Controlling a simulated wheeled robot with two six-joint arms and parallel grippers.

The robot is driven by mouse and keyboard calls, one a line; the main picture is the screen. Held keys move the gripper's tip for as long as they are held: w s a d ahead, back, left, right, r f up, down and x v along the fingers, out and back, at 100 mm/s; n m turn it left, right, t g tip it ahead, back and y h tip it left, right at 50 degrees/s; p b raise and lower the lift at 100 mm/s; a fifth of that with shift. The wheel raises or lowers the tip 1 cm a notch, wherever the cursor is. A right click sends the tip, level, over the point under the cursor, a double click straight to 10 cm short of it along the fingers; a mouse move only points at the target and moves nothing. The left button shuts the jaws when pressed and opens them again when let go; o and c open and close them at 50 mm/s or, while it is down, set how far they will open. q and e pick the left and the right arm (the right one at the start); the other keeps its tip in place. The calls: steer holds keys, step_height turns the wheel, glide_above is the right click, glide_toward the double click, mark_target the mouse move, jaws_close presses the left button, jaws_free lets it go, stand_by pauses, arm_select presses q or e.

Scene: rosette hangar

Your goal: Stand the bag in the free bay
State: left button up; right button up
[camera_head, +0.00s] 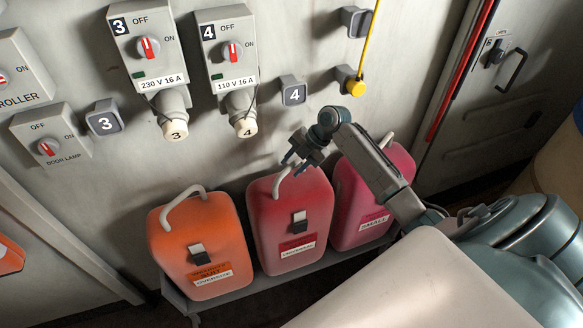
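Three bags stand side by side in a low grey rack (262,288) against the wall: an orange bag (208,240) at left, a dark red bag (280,215) in the middle and a magenta bag (350,200) at right. Each has a pale loop handle and a label. My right gripper (293,164) is over the top of the red bag, close to its handle (281,182). Its two fingers show apart, and I cannot tell whether they touch the handle. My forearm covers part of the magenta bag. I see no empty bay in the rack. My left gripper is out of view.
Switch boxes numbered 3 (148,50) and 4 (228,48) with hanging plugs are on the wall above the bags. A yellow cord (368,40) hangs at upper right. A grey door (500,100) is at right. An orange object (10,256) shows at the left edge.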

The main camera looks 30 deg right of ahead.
steer(key=b+v, duration=0.3)
steer(key=v, duration=0.7)
steer(key=shift+s+r, duration=0.15)
steer(key=shift+r, duration=0.05)
steer(key=shift+d, duration=0.1)
